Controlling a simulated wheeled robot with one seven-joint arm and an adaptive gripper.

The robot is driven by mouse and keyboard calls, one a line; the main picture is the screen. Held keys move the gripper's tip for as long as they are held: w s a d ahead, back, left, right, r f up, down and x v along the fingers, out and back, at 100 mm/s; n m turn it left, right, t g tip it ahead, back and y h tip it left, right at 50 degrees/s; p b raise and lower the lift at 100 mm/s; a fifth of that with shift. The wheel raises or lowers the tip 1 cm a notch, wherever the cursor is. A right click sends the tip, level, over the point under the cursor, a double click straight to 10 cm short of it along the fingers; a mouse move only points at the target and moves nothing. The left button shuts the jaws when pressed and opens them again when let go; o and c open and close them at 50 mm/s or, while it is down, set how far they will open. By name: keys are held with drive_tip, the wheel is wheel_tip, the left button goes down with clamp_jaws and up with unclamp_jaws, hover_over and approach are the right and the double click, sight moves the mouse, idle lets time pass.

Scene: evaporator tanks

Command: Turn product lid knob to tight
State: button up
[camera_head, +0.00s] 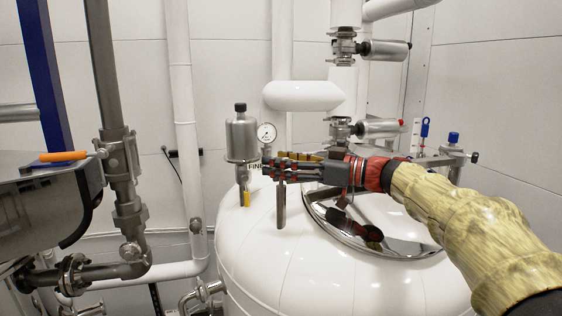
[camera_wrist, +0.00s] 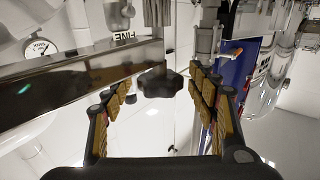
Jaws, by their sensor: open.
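A dark, lobed knob (camera_wrist: 160,82) shows in the wrist view, at the end of a metal stem. My gripper (camera_wrist: 162,90) is open, with one padded finger on each side of the knob. The knob lies between or just beyond the fingertips, and I cannot tell whether they touch it. In the head view my gripper (camera_head: 268,167) points left above the white tank (camera_head: 250,260). I cannot make out the knob there; the gripper may hide it. A shiny round lid (camera_head: 405,243) is on the tank top below my arm.
A pressure gauge (camera_head: 266,132) and a metal canister (camera_head: 241,138) stand just left of my fingertips. A valve (camera_head: 340,128) and a white pipe (camera_head: 303,96) are behind and above. A grey pipe (camera_head: 117,180) and an orange-handled valve (camera_head: 63,156) are at the left.

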drive_tip(key=shift+c, duration=1)
drive_tip(key=c, duration=1)
